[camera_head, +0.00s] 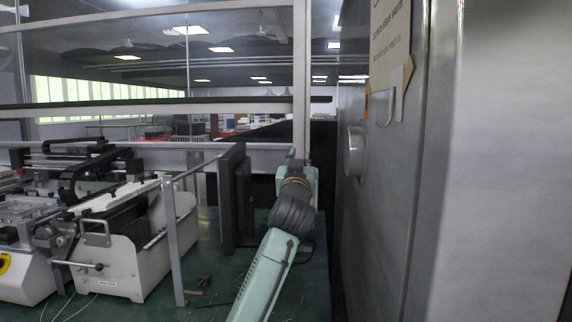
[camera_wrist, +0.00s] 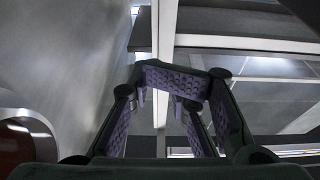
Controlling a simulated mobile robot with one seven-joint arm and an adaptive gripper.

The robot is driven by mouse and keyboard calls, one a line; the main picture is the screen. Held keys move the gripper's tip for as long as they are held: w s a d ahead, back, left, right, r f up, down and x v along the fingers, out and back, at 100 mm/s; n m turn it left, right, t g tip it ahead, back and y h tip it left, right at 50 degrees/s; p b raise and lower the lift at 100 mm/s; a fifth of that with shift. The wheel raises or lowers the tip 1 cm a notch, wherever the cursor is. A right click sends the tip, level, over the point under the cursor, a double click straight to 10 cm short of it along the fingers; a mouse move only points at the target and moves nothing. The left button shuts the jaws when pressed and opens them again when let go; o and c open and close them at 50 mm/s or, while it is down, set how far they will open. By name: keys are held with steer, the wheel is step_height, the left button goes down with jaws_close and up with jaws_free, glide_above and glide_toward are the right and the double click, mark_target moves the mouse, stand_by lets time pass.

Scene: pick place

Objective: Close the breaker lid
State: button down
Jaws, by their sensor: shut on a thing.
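A large grey metal surface (camera_head: 385,215) stands upright very close on the right in the head view, with a round knob (camera_head: 352,150) on its left side. I cannot tell whether it is the breaker lid or its box. My gripper (camera_head: 294,163) is small at the far end of my arm, to the left of this surface. In the wrist view my gripper (camera_wrist: 172,82) shows dark fingers with purple textured pads. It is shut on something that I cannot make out. A smooth grey surface (camera_wrist: 60,60) fills the left of the wrist view.
A dark upright panel (camera_head: 231,196) stands just left of my arm. A white bench machine (camera_head: 125,250) and a grey metal post (camera_head: 174,240) are further left. A light frame post (camera_head: 301,80) rises behind my gripper. Small brown pieces (camera_head: 203,281) lie on the green surface (camera_head: 215,300).

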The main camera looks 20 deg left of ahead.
steer(key=r+p+x, duration=0.1)
steer(key=p+x, duration=0.3)
steer(key=x, duration=0.4)
steer(key=shift+f, duration=2.4)
steer(key=shift+b, duration=0.35)
